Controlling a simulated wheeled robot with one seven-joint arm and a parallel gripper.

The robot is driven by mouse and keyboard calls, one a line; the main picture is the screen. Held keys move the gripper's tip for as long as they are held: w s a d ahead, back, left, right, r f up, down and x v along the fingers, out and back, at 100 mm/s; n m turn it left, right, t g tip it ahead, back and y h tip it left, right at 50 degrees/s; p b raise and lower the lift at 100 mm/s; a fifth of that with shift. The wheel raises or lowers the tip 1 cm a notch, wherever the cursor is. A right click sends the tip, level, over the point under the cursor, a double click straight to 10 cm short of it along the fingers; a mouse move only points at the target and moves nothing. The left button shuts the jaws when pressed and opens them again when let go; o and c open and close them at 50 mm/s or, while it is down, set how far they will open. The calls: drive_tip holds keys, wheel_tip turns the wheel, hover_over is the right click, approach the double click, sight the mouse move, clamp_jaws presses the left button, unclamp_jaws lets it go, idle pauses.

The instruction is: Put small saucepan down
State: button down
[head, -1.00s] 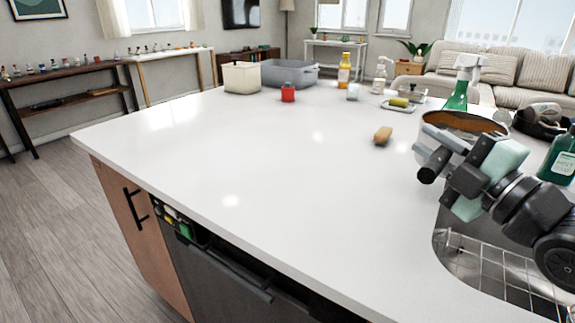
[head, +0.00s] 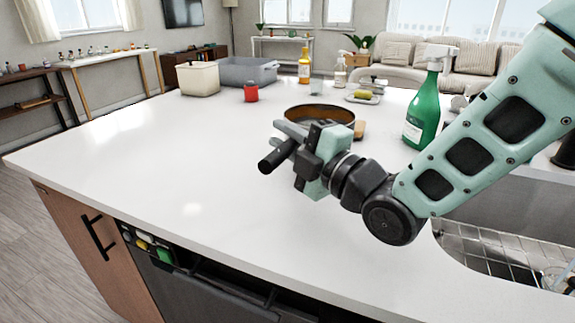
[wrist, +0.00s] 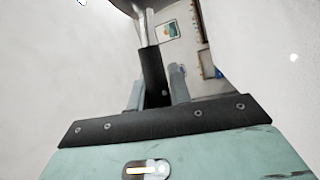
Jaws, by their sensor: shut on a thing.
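The small saucepan (head: 322,114) is metallic with a brownish inside and a black handle. In the head view it is at or just above the white counter (head: 190,160), upright or nearly so, partly hidden behind my gripper (head: 297,140). I cannot tell whether its base touches the counter. My gripper is shut on the handle, whose black end sticks out to the left. In the wrist view, the handle of the saucepan (wrist: 154,72) lies between the fingers of my gripper (wrist: 157,90), and part of the pan shows at the top edge.
A green spray bottle (head: 423,112) stands farther right, near the sink (head: 490,245). The counter's left and front are clear.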

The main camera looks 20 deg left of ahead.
drive_tip(key=shift+f, duration=2.7)
drive_tip(key=c, duration=1.3)
unclamp_jaws()
drive_tip(key=shift+r, duration=0.25)
drive_tip(key=v, duration=0.3)
drive_tip(key=b+v, duration=0.1)
drive_tip(key=v, duration=0.2)
drive_tip(key=shift+s+d+f, duration=0.15)
drive_tip(key=shift+d+f, duration=0.1)
drive_tip(key=shift+d, duration=0.05)
drive_tip(key=shift+s+d+b, duration=0.25)
drive_tip(key=shift+d+b, duration=0.05)
drive_tip(key=shift+d, duration=0.1)
